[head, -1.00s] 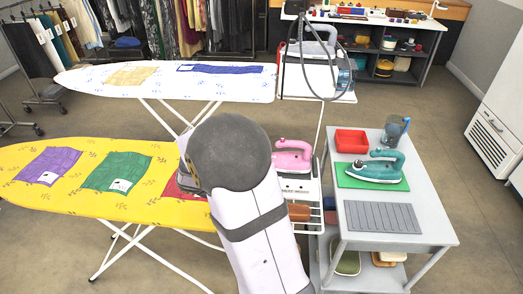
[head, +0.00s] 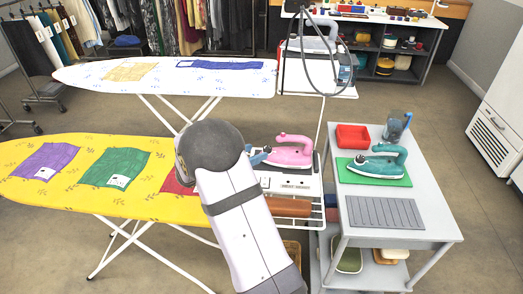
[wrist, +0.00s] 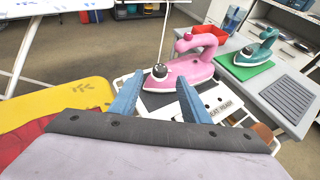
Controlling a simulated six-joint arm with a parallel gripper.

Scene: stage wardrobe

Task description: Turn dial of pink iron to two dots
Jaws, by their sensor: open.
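The pink iron (head: 288,152) rests on a dark pad on the white rack at the end of the yellow ironing board. In the wrist view the iron (wrist: 196,68) lies ahead, and a dark round dial with a pale rim (wrist: 159,72) shows at its near left end. The dial's dot marks are too small to read. My gripper (wrist: 159,80) is open, with its two blue fingers apart and the dial showing between their tips. The fingers look short of the dial; contact cannot be told. In the head view a blue finger (head: 260,156) shows just left of the iron.
A teal iron (head: 379,163) sits on a green mat on the grey cart (head: 433,228) at right, near a red tray (head: 352,136) and a clear jug (head: 397,126). The yellow ironing board (head: 30,190) lies left. A label plate (wrist: 224,109) is in front of the iron.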

